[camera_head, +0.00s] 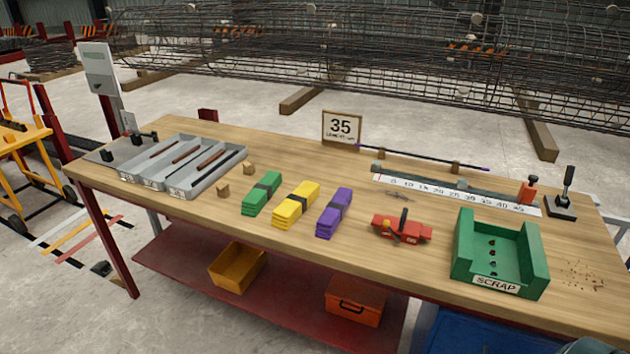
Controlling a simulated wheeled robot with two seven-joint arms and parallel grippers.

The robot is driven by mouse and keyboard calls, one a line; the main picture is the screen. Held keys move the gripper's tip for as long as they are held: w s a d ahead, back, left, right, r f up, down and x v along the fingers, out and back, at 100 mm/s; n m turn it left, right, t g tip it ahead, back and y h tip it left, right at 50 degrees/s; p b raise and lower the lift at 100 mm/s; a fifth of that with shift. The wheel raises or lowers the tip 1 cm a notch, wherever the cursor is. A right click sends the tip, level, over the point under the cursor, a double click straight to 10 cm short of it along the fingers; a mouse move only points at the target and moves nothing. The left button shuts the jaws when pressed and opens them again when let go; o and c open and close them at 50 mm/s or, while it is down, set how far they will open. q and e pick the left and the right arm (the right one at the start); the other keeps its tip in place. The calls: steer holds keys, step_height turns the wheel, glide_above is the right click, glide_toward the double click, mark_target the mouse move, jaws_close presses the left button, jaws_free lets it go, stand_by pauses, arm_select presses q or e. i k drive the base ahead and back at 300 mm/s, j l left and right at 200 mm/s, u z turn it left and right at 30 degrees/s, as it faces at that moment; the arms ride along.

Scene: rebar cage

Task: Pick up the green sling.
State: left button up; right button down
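The green sling (262,194) lies folded in a bundle on the wooden workbench (330,258), left of the middle, with a dark band around it. The yellow sling (295,205) lies to its right, and the purple sling (335,213) lies right of the yellow one. All three are apart from each other.
Two small wooden blocks (223,190) and grey divided trays (184,166) stand left of the green sling.

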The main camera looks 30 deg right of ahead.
mark_target(262, 192)
steer(key=i+j+z, duration=0.15)
steer(key=i+z, duration=0.15)
steer(key=z, duration=0.15)
steer(key=i+j+z, duration=0.2)
steer(key=z, duration=0.2)
steer(key=i+j+z, duration=0.25)
steer(key=z, duration=0.2)
steer(key=i+j+z, duration=0.15)
steer(key=j+z, duration=0.25)
